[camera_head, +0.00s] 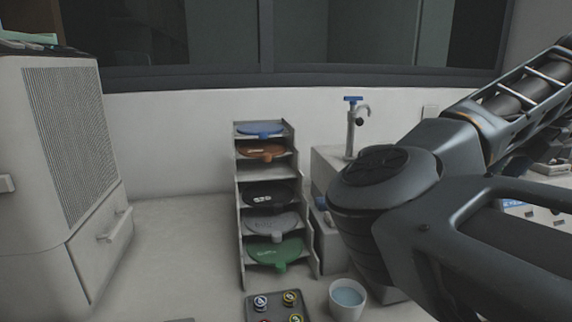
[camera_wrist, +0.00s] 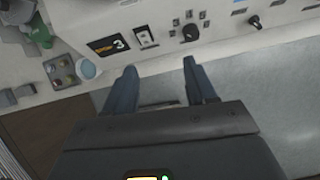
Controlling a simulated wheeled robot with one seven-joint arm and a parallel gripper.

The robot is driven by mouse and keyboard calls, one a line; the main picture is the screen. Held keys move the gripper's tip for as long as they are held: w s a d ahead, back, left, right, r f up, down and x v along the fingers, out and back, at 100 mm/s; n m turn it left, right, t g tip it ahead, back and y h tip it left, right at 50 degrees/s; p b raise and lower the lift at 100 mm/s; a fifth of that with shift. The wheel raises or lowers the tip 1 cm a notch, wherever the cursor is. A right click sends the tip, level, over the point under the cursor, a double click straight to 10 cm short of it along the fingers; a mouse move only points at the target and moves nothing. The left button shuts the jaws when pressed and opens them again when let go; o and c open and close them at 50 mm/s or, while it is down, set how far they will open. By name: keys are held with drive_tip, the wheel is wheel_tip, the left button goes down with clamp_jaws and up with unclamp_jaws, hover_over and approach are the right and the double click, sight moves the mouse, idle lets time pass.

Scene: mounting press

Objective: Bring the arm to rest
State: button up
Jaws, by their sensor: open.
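My arm (camera_head: 420,215) fills the right side of the head view, bent at a large dark joint in front of the sink area. My gripper is out of the head view. In the wrist view my gripper (camera_wrist: 159,66) shows its two dark fingers spread apart with nothing between them. The fingers point at the front edge of a pale machine panel (camera_wrist: 165,55) with knobs and a label reading 3. Whether they touch it is hard to tell; they appear apart from it.
A rack (camera_head: 240,225) of coloured discs stands against the wall. A cup (camera_head: 347,298) and a tray with round pieces (camera_head: 262,316) are in front of it. A white cabinet machine (camera_head: 70,170) stands left. Floor (camera_wrist: 270,125) shows right of the fingers.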

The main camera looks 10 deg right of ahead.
drive_tip(key=s+d+f+n+h, duration=0.65)
drive_tip(key=d+f+h, duration=0.2)
drive_tip(key=d, duration=0.25)
wheel_tip(320, 180, down, 5)
drive_tip(key=s+a+n+t+h, duration=0.3)
drive_tip(key=n+t+h, duration=0.1)
drive_tip(key=n, duration=0.7)
drive_tip(key=s+a+f+n+t+y, duration=0.35)
drive_tip(key=s+a+f+n, duration=0.3)
drive_tip(key=a, duration=0.25)
drive_tip(key=s+a+f+n+t+y, duration=0.3)
drive_tip(key=s+a+f+n+y, duration=0.15)
drive_tip(key=s+a+n, duration=0.35)
drive_tip(key=s+a+r+n+y, duration=0.2)
drive_tip(key=s+a+n+y, duration=0.2)
drive_tip(key=s+a, duration=1.2)
drive_tip(key=s, duration=0.3)
drive_tip(key=shift+a+r+n+y, duration=0.2)
drive_tip(key=shift+r+n+y, duration=0.1)
drive_tip(key=shift+y, duration=0.05)
